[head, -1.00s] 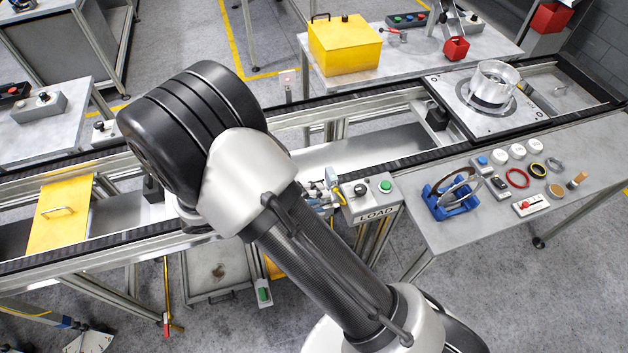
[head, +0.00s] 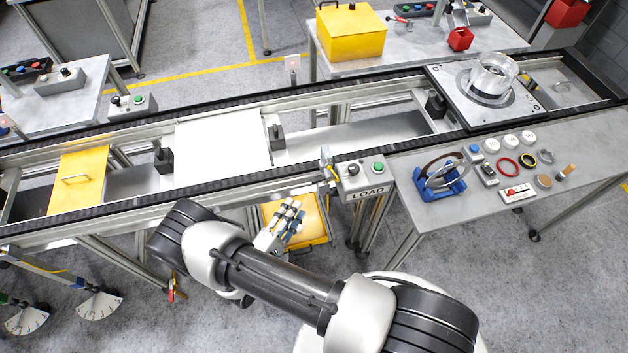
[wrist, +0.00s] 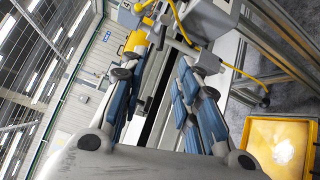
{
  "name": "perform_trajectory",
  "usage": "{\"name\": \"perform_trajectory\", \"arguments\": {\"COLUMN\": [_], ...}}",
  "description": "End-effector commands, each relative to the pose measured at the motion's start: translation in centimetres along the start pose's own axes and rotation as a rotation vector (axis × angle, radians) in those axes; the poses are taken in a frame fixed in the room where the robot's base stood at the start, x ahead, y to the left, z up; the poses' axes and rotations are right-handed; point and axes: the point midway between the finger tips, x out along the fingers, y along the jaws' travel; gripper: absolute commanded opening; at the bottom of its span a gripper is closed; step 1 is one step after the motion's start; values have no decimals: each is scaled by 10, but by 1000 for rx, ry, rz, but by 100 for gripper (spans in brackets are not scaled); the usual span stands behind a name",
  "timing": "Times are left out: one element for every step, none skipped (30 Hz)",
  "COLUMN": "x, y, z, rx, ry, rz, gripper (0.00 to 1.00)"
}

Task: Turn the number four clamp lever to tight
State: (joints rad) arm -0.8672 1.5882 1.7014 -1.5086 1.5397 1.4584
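My gripper (head: 293,210) is below the front rail of the conveyor, left of the LOAD box. In the wrist view its two blue-padded fingers (wrist: 156,78) are apart, with a gap between them and nothing visibly held. I cannot make out a number on any lever. Two white fan-shaped scales (head: 100,306) with lever parts show at the lower left of the head view, well away from my gripper. A small red-ended handle (head: 171,291) hangs below the rail, left of my arm. Which of these, if any, is the number four clamp lever cannot be told.
The LOAD button box (head: 364,179) is close to the right of my gripper. A yellow tray (head: 322,236) lies below it and also shows in the wrist view (wrist: 250,150). The conveyor rail (head: 235,197) runs just behind. A table (head: 420,206) with small parts stands at right.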

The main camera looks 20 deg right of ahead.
Motion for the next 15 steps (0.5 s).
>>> {"name": "perform_trajectory", "arguments": {"x": [14,20,29,36,42,51,58,64,72,79,84,92,97,101,107], "y": [0,0,0,0,0,0,0,0,0,0,0,0,0,0,0], "z": [3,2,2,3,3,2,3,3,3,3,2,2,2,3,2], "rx": [-1,-1,-1,-1,-1,-1,-1,-1,0,0,0,0,-1,-1,0], "ry": [-8,-7,-7,-8,-7,-7,-8,-7,-7,-7,-6,-6,-6,-6,-5], "rz": [-2,-1,-1,-2,-2,-2,-3,-3,-2,-2,-2,-2,-1,-1,-1], "gripper": [30,30,30,30,30,30,30,30,30,30,30,30,30,30,30]}}
